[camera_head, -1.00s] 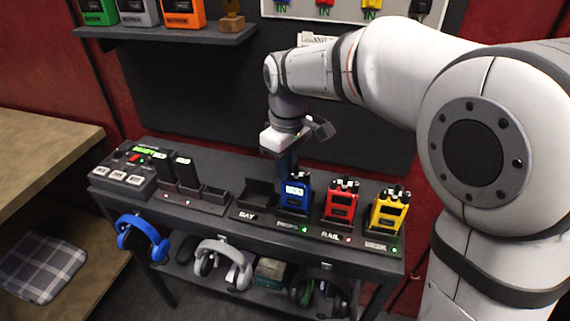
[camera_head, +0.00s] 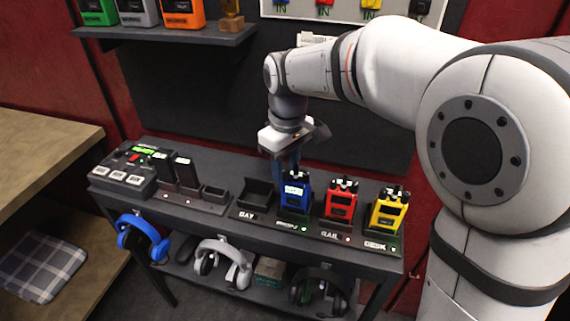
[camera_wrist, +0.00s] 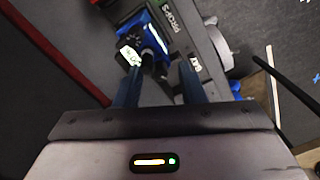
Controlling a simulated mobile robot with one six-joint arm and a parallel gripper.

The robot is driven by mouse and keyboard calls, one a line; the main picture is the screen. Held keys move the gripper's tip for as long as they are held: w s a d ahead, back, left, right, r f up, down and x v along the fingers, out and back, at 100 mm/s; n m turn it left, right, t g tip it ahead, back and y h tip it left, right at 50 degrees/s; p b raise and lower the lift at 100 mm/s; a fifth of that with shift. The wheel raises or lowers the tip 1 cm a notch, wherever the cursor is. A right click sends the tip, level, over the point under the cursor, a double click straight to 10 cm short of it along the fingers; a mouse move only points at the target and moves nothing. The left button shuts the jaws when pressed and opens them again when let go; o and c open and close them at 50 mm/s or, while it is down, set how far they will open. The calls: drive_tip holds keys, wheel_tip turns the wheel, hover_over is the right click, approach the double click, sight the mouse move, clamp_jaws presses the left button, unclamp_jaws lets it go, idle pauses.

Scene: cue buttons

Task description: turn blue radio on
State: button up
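The blue radio (camera_head: 295,194) stands upright in the slot labelled PROPS on the black table, with a pale, lit-looking screen. It also shows in the wrist view (camera_wrist: 155,42), partly beyond my left finger, with dark knobs on top. My gripper (camera_head: 290,165) is just above and behind the radio's top in the head view. I cannot tell whether a finger touches the radio.
A red radio (camera_head: 340,200) and a yellow radio (camera_head: 389,211) stand to the right. The BAY slot (camera_head: 257,196) at left is empty. A button console (camera_head: 127,173) is at the table's left end. Headphones (camera_head: 143,240) hang in front.

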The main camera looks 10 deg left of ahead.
sight(287, 170)
wheel_tip(287, 170, up, 8)
drive_tip(key=shift+w+f, duration=0.1)
drive_tip(key=shift+d, duration=0.1)
idle(0.3)
drive_tip(key=s+d+f+m+t, duration=0.1)
drive_tip(key=s+d+f+m, duration=0.2)
drive_tip(key=d, duration=0.5)
drive_tip(key=s+d+f+m+t, duration=0.1)
drive_tip(key=s+d+f+m, duration=0.2)
drive_tip(key=s+d, duration=0.3)
drive_tip(key=s+d+f+m, duration=0.3)
drive_tip(key=s+d+m, duration=0.2)
drive_tip(key=d, duration=0.6)
drive_tip(key=shift+d+f+m+t, duration=0.3)
drive_tip(key=shift+f+t, duration=0.05)
drive_tip(key=shift+t, duration=0.05)
